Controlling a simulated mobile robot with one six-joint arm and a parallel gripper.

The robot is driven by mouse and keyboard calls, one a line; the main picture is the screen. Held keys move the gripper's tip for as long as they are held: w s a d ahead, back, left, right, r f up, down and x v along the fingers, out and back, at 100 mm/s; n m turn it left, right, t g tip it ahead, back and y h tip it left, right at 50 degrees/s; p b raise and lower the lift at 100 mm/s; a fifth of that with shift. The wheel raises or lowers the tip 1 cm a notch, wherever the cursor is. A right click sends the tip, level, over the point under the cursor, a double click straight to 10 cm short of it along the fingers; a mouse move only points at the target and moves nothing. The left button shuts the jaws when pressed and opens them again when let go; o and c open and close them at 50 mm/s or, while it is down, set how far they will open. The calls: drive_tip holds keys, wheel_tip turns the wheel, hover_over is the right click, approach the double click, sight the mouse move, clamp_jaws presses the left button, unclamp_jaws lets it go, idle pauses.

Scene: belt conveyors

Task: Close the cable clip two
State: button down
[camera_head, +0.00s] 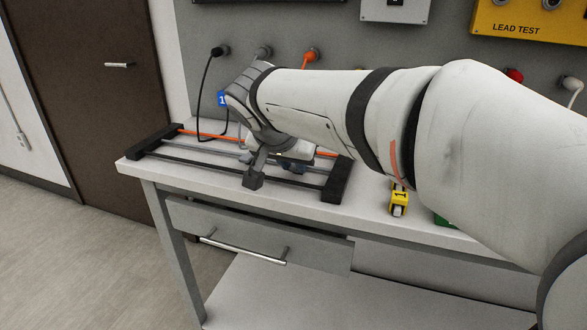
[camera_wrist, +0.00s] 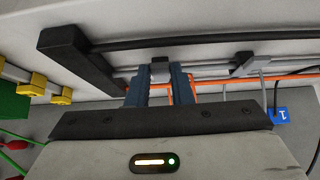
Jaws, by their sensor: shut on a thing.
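A rack with black end blocks (camera_head: 338,183) holds orange, grey and black cables on the bench. I see no number on either clip. In the head view my gripper (camera_head: 292,164) is low over the rack, mostly hidden by my wrist.
A blue tag marked 1 (camera_wrist: 279,115) hangs near the cables. Wall sockets with cables (camera_head: 311,55) stand behind. A drawer (camera_head: 245,239) below the bench top is slightly open.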

idle(0.3)
drive_tip(key=c, duration=1.3)
unclamp_jaws()
drive_tip(key=p+v, duration=0.2)
drive_tip(key=v, duration=0.5)
drive_tip(key=shift+s+a+r, duration=0.1)
drive_tip(key=shift+s+r, duration=0.15)
